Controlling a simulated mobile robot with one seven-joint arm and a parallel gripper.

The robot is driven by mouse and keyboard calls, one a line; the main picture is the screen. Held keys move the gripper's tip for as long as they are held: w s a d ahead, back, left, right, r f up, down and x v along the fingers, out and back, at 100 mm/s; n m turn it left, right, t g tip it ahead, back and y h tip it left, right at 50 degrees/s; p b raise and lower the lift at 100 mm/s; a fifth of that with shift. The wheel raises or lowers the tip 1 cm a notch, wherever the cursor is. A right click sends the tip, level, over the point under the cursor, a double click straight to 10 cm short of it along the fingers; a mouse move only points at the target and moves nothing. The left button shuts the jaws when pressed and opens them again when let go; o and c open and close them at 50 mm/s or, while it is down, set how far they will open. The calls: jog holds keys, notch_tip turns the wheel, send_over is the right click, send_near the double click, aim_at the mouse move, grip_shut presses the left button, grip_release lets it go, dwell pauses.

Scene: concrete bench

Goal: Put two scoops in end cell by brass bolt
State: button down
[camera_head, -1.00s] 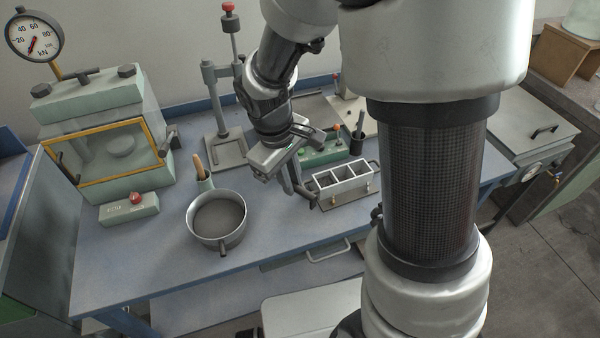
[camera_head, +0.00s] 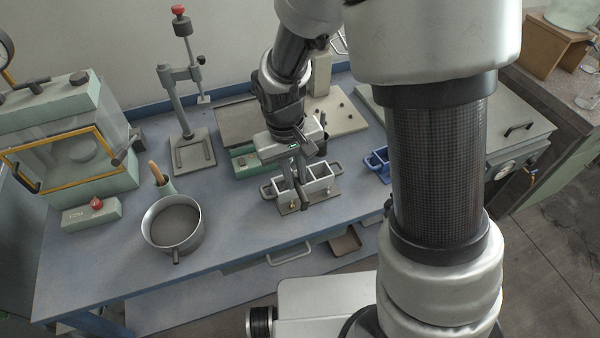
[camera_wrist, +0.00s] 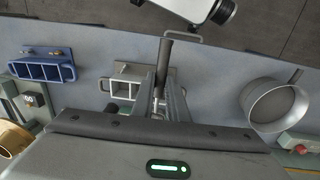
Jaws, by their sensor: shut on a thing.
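The grey mould (camera_head: 328,187) with open cells stands on the bench; my gripper (camera_head: 301,203) is in front of it and hides its middle. A small brass bolt (camera_head: 328,190) shows on its near side. In the wrist view the grey mould (camera_wrist: 125,88) lies left of the fingers, partly covered by them. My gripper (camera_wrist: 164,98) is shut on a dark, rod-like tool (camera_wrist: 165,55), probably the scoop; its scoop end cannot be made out. The pan (camera_head: 172,225) of dark grey material stands to the left, apart from my gripper. What the cells hold is unclear.
A blue mould (camera_head: 377,168) stands right of the grey one. A green holder with a wooden-handled tool (camera_head: 157,175) is behind the pan. A stand with a red knob (camera_head: 190,140) and a glass-fronted press (camera_head: 75,150) are at left. The bench between pan and grey mould is clear.

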jog(key=shift+w+d+f+y+b, duration=0.1)
jog(key=shift+d+f+y+b, duration=0.2)
jog(key=shift+f+y+b, duration=0.55)
jog(key=shift+w+d+f+g+y+b, duration=0.1)
jog(key=shift+d+f+g+y+b, duration=0.4)
jog(key=shift+y+b, duration=1.15)
jog(key=shift+w+d+f+g+y+b, duration=0.15)
jog(key=shift+d+f+g+y+b, duration=0.4)
jog(key=shift+y+b, duration=1.1)
jog(key=shift+w+d+f+g+y+b, duration=0.15)
jog(key=shift+f+g+y+b, duration=0.4)
jog(key=shift+f+y+b, duration=1.05)
jog(key=shift+s+r+h+b, duration=0.1)
jog(key=shift+r+h+b, duration=0.3)
jog(key=shift+r, duration=0.25)
